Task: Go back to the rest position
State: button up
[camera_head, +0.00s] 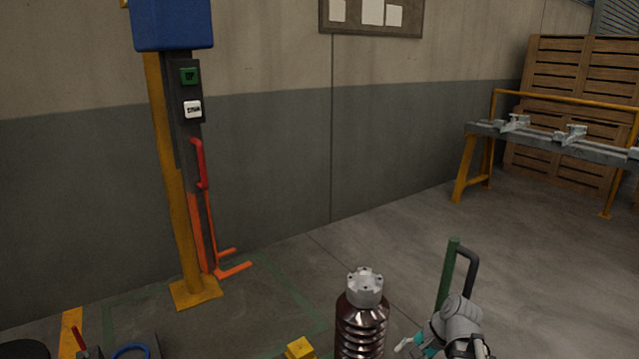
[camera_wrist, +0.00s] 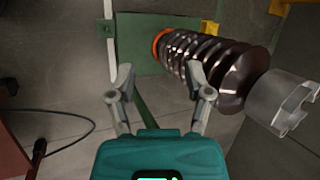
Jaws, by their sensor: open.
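My gripper (camera_wrist: 162,80) is open, with its two grey fingers spread apart and nothing between them in the wrist view. In the head view my gripper (camera_head: 404,345) shows only partly, at the bottom edge, right of a brown ribbed insulator (camera_head: 360,325) with a grey metal cap. The insulator stands upright there, and its lower part is cut off by the frame. In the wrist view the insulator (camera_wrist: 232,70) is beyond and right of the fingers, with an orange ring (camera_wrist: 158,45) at its base on a green plate (camera_wrist: 140,60). The fingers appear apart from it.
A yellow block (camera_head: 300,348) is left of the insulator. A green post with a dark handle (camera_head: 449,270) stands close behind my arm. A yellow column (camera_head: 172,180) with orange hooks stands by the wall. A workbench (camera_head: 560,143) is at the right. Open floor lies between.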

jog(key=s+a+f+n+g+h, duration=0.1)
jog(key=s+a+f+n+h, duration=0.15)
jog(key=a+n+h, duration=0.5)
notch_tip(320, 180, up, 35)
jog(key=d+n+y+p, duration=0.1)
jog(key=d+p, duration=0.1)
jog(key=p, duration=3.3)
jog(key=shift+s+d+r+y, duration=0.2)
jog(key=shift+d+y, duration=0.1)
jog(key=shift+y, duration=0.05)
jog(key=shift+d+n, duration=0.1)
jog(key=shift+n, duration=0.15)
